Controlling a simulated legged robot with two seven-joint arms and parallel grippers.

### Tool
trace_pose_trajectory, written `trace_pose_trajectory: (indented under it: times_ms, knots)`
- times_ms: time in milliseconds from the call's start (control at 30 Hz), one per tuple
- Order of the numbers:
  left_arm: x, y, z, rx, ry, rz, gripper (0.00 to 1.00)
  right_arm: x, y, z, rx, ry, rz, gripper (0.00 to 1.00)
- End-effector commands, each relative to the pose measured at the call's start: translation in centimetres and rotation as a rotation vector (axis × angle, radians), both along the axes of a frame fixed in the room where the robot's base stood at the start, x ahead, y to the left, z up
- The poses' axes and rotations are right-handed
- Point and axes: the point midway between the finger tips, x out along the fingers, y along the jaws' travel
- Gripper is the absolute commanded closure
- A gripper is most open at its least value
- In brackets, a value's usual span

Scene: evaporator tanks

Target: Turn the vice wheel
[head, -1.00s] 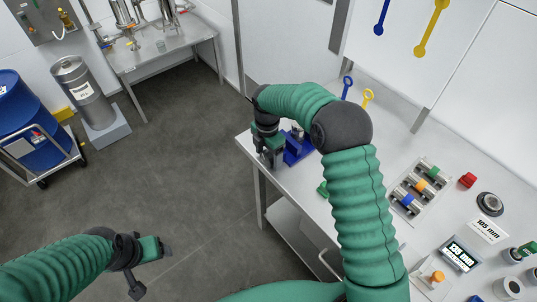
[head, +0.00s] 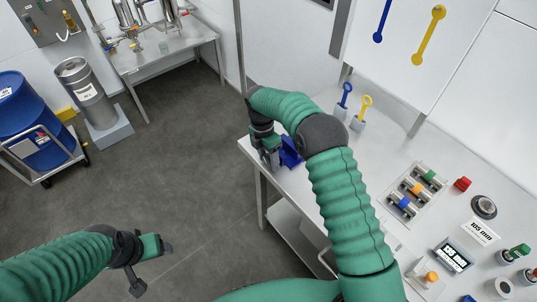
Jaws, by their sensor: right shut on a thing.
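The blue vice (head: 290,154) stands on the left end of the steel workbench, partly covered by my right arm. My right gripper (head: 270,158) points down at the vice's left side, close to the bench's left edge. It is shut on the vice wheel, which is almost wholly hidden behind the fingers. My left gripper (head: 152,268) is open and empty over the floor at lower left, far from the bench.
The workbench (head: 410,150) holds blue (head: 344,98) and yellow (head: 362,110) ring-topped tools in holders, a colored valve block (head: 415,190), a red knob (head: 462,184) and a display (head: 453,256). A blue drum (head: 30,125) stands far left. The floor between is clear.

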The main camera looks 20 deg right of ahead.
Motion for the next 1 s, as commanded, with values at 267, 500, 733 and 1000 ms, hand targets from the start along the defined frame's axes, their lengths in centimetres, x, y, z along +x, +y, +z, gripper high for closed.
trace_pose_trajectory:
  times_ms: [267, 500, 733, 1000]
  knots:
    - [-0.03, 0.0, 0.75, 0.0, 0.001, 0.0, 0.3, 0.38, -0.3, 0.16, -0.035, 0.064, -0.001, 0.87]
    - [-0.03, 0.0, 0.69, 0.0, 0.001, 0.0, 0.3, 0.42, -0.36, 0.18, -0.036, 0.062, -0.002, 0.87]
    - [-0.03, 0.0, 0.69, 0.0, 0.001, 0.0, 0.3, 0.3, -0.2, 0.14, -0.034, 0.065, -0.001, 0.24]
    - [-0.03, 0.0, 0.92, 0.0, 0.001, 0.0, 0.3, 0.16, 0.01, 0.41, -0.031, 0.067, -0.001, 0.24]
